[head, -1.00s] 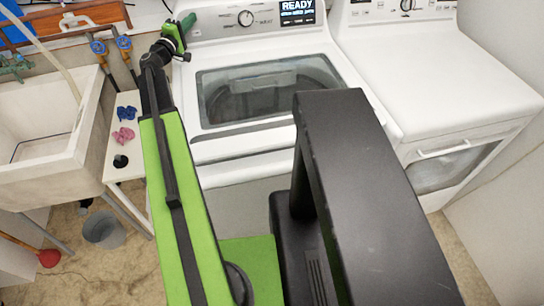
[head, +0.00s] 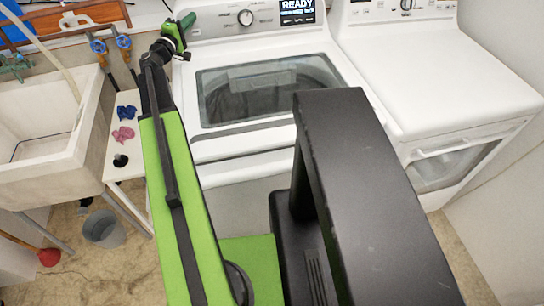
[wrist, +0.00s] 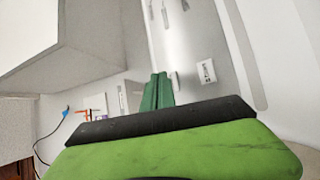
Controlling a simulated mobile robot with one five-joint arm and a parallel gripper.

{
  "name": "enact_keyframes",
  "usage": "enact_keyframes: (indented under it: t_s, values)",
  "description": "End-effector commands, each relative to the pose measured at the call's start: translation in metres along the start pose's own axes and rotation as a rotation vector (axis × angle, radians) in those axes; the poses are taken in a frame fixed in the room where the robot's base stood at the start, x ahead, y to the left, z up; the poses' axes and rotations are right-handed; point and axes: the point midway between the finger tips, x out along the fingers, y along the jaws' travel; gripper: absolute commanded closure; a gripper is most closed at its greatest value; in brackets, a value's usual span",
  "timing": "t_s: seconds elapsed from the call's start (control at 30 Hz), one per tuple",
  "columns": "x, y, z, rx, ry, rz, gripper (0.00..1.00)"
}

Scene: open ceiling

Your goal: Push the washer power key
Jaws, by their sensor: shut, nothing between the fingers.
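The washer (head: 265,150) is the white top-loader in the middle of the head view, with a glass lid (head: 268,88) that is closed. Its control panel (head: 213,22) runs along the back, with a round knob (head: 245,18) and a lit display (head: 297,10) reading READY. I cannot make out the power key at this size. My gripper (head: 187,22) is shut and empty at the panel's left end; whether it touches the panel is unclear. In the wrist view its green fingers (wrist: 157,92) are together, with pale panel markings (wrist: 206,72) beyond them.
A white dryer (head: 440,85) stands to the right of the washer. A sink (head: 45,130) and a narrow white shelf (head: 124,165) with small items are on the left. A grey bucket (head: 104,229) and a red plunger (head: 48,257) are on the floor.

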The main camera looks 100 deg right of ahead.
Motion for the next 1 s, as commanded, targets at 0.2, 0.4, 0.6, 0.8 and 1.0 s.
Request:
enact_keyframes:
  t_s: [0.2,0.4,0.6,0.8,1.0]
  values:
    - [0.0001,0.0,0.0001,0.0,0.0,0.0,1.0]
    - [0.0022,-0.0018,-0.0012,0.0,0.0,0.0,1.0]
    - [0.0071,-0.0049,-0.0043,0.0,0.0,0.0,1.0]
    - [0.0068,-0.0044,-0.0039,0.0,0.0,0.0,1.0]
    - [0.0078,-0.0053,-0.0044,0.0,-0.001,0.0,1.0]
